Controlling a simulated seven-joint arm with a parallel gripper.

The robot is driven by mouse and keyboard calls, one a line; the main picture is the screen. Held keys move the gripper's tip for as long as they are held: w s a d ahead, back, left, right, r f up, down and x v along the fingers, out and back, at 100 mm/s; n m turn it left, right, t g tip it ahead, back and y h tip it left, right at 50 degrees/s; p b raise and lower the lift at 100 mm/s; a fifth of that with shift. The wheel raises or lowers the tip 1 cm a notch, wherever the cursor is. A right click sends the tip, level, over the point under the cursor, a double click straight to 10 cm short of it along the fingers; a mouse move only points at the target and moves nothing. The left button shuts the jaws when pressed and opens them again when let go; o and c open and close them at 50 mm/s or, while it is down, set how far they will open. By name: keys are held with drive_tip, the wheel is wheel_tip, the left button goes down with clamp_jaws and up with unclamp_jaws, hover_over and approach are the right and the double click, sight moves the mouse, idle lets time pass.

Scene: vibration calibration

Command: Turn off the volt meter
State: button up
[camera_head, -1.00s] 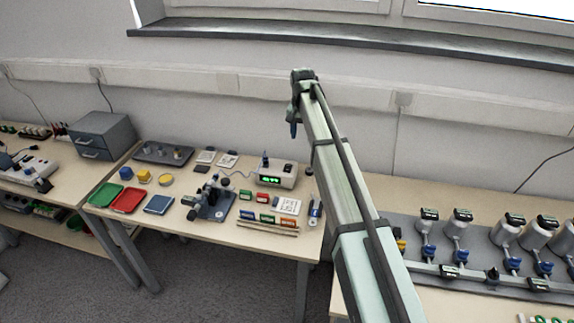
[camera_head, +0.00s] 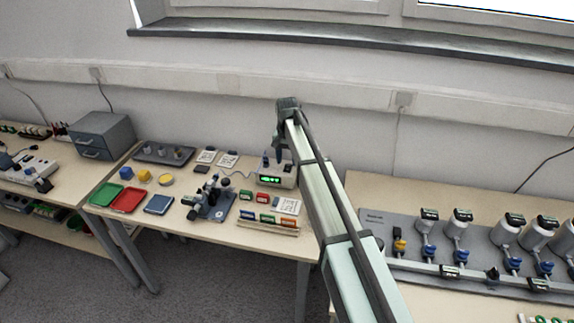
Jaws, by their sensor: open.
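The volt meter (camera_head: 270,180) is a pale box with a lit green display, at the back of the middle table. Its right part is partly covered by my arm, and its switch is too small to make out. A small dark blue piece (camera_head: 265,161) stands at its top left. My gripper (camera_head: 279,151) points down and is open, with nothing seen in it. In the picture it is just above the top of the volt meter. I cannot tell how far apart they are in depth.
A microscope-like device (camera_head: 213,196) stands left of the volt meter. Several small coloured boxes (camera_head: 267,218) and a white card (camera_head: 289,206) lie in front. Green and red trays (camera_head: 126,201) are at the left. A grey panel with metal canisters (camera_head: 460,226) is on the right table.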

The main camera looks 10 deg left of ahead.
sight(288, 167)
drive_tip(key=shift+f, duration=1.5)
